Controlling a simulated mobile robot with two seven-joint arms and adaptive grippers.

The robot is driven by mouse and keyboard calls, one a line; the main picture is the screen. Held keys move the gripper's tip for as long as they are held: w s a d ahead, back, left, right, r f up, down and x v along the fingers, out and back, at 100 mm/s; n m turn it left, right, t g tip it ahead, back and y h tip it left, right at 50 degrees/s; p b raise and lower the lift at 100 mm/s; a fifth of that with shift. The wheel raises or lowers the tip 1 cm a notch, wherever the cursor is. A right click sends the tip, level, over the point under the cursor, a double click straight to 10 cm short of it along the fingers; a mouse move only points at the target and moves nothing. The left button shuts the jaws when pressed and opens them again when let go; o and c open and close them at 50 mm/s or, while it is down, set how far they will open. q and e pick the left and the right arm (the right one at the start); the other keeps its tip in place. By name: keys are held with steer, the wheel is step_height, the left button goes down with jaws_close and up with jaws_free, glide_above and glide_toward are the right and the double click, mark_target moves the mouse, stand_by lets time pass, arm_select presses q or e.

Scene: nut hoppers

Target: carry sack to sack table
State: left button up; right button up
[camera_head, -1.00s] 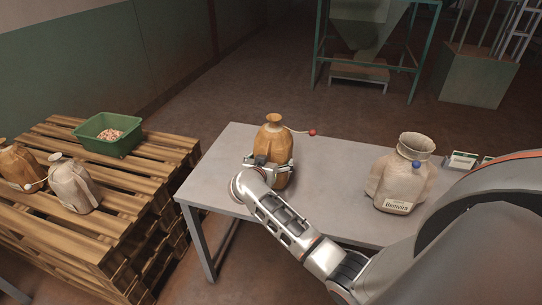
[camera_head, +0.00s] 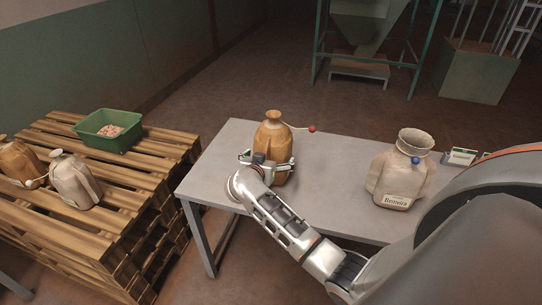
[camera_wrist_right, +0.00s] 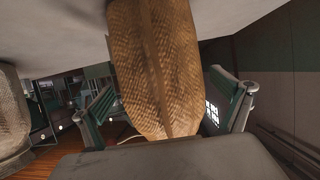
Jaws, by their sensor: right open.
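A brown woven sack (camera_head: 272,135) stands upright on the grey table (camera_head: 222,172), near its left end. A cord with a red ball hangs out from its neck. My right gripper (camera_head: 267,161) is at the near side of this sack. In the right wrist view the sack (camera_wrist_right: 155,65) stands between the two spread fingers of the gripper (camera_wrist_right: 165,108), with a gap visible at the right finger. My left gripper does not show.
A wooden pallet stack (camera_head: 110,225) on the left bears a green bin (camera_head: 108,142) of nuts, a brown sack (camera_head: 18,160) and a pale sack (camera_head: 75,180). Small labelled items (camera_head: 460,157) lie at the table's right. The tabletop between its two sacks is clear.

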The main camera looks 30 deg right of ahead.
steer(key=s+a+r+n+t+y+p, duration=0.1)
steer(key=s+a+r+n+t+y, duration=0.3)
steer(key=s+a+r+n+t, duration=0.55)
steer(key=s+a+f+n+y, duration=0.4)
steer(key=s+a+f+y, duration=0.55)
steer(key=a, duration=0.35)
steer(key=s+d+f+g, duration=0.1)
steer(key=s+f+g, duration=0.6)
steer(key=s+f, duration=0.5)
step_height(320, 180, down, 3)
steer(key=shift+s+d+f+n+g, duration=0.15)
steer(key=shift+s+d+n+g, duration=0.05)
steer(key=shift+n+g, duration=0.15)
steer(key=shift+h, duration=0.25)
